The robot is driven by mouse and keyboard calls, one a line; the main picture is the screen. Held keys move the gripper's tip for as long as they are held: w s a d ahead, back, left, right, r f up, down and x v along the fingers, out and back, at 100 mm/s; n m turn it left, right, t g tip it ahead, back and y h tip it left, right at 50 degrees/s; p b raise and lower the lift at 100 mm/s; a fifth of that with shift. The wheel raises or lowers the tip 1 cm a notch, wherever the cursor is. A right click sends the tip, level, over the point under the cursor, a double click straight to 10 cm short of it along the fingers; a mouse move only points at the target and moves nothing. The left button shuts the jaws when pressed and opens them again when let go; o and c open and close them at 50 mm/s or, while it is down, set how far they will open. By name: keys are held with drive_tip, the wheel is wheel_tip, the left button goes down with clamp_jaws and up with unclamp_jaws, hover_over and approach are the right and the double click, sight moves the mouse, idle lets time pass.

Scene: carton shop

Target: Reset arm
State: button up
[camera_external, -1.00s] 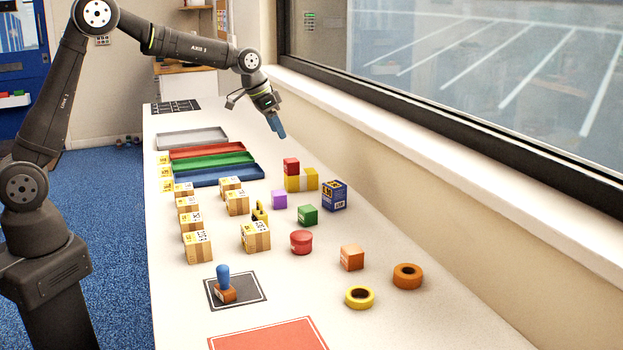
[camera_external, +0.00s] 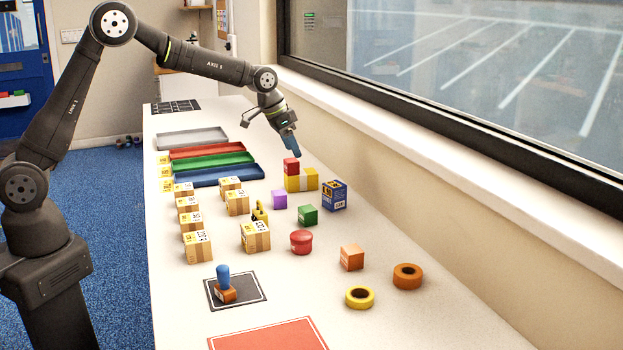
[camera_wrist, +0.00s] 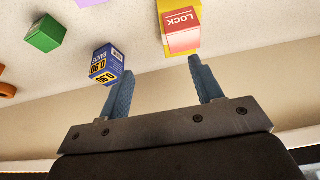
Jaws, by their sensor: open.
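My gripper (camera_external: 294,151) hangs above the far right part of the table, close to a red cube (camera_external: 291,165) that sits on yellow blocks (camera_external: 301,182). In the wrist view my gripper (camera_wrist: 160,82) shows two blue fingers spread apart with nothing between them. The red cube, marked LOCK, shows beyond the right finger in the wrist view (camera_wrist: 182,30). A blue printed box (camera_wrist: 107,65) shows beyond the left finger. I cannot tell whether a fingertip touches the red cube.
Red, green and blue trays (camera_external: 212,177) and a grey tray (camera_external: 191,138) lie at the far left. Several cartons (camera_external: 197,247) stand in front of them. A stamp (camera_external: 225,285) stands on a dark mat (camera_external: 250,299). Tape rolls (camera_external: 407,276) lie at right. A window wall (camera_external: 400,180) bounds the right side.

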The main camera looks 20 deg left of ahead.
drive_tip(key=s+d+r, duration=0.4)
drive_tip(key=s+r, duration=0.1)
drive_tip(key=s, duration=0.3)
drive_tip(key=s+d+f, duration=0.3)
drive_tip(key=s+d, duration=0.7)
drive_tip(key=d, duration=0.1)
drive_tip(key=s+d+f, duration=0.3)
drive_tip(key=s+d, duration=0.7)
drive_tip(key=d, duration=0.1)
drive_tip(key=shift+m, duration=0.3)
drive_tip(key=w+f, duration=0.2)
drive_tip(key=w, duration=0.1)
drive_tip(key=w+f, duration=0.2)
drive_tip(key=w, duration=0.1)
drive_tip(key=w+f, duration=0.2)
drive_tip(key=w, duration=0.1)
drive_tip(key=shift+w, duration=0.4)
